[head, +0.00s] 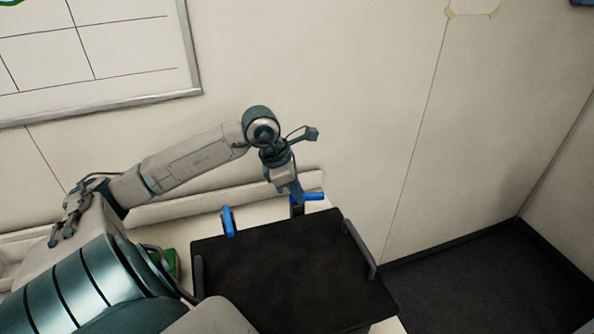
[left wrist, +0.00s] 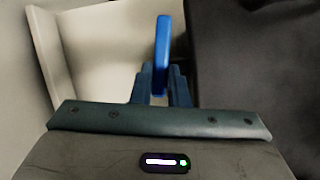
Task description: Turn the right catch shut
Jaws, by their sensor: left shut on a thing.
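The right catch (head: 314,196) is a blue lever at the back edge of a black box (head: 290,275), by its far right corner. It points to the right in the head view. My left gripper (head: 297,205) comes down from above and is shut on the right catch. In the left wrist view, the blue catch (left wrist: 162,42) stands up between the fingers of my left gripper (left wrist: 162,88); its lower end is partly hidden there. The left catch (head: 228,221), also blue, is at the box's back left and runs up and down in the picture. My right gripper is out of view.
The box has a grey handle (head: 358,248) on its right side and another (head: 199,275) on its left. It stands on a pale table close to the wall. A green thing (head: 171,263) lies left of the box. Open dark floor (head: 470,280) is at the right.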

